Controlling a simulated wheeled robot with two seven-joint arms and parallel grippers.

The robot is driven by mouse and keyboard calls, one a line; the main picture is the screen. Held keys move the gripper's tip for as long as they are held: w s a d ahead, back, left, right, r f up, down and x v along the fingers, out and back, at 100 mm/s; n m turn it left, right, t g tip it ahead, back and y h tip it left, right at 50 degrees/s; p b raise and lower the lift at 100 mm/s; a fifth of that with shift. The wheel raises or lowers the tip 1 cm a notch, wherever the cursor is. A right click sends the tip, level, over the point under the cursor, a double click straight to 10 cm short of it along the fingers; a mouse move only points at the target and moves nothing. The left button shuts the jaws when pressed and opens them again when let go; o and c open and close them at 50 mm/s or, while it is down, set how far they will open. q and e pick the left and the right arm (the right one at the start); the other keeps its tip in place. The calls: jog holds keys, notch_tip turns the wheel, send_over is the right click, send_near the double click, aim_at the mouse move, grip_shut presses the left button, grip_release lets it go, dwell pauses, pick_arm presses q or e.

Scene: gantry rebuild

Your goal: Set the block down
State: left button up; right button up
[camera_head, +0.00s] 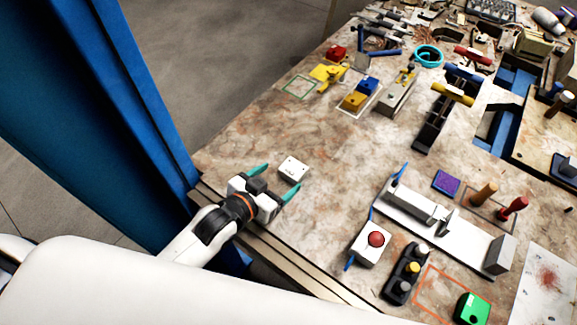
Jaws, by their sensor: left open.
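A small white block (293,169) with dark dots lies on the worn, stained tabletop (240,140), near the table's left edge. My left gripper (276,180) reaches in from the lower left. Its two teal fingers are spread apart and nothing is seen held between them. The block sits just beyond the open fingertips, and I cannot tell whether a finger touches it. My right gripper is not in view.
A white box with a red button (376,239), a dark box with several knobs (406,272) and a long white fixture (430,222) stand to the right. The tabletop around the white block is clear.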

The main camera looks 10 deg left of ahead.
aim_at(291, 171)
pick_arm(q)
jog(key=p+x, duration=0.1)
jog(key=x, duration=0.6)
jog(key=shift+w+d+f, duration=0.15)
jog(key=shift+w+f, duration=0.1)
jog(key=shift+f, duration=0.05)
jog(key=shift+s, duration=0.1)
jog(key=c, duration=1.2)
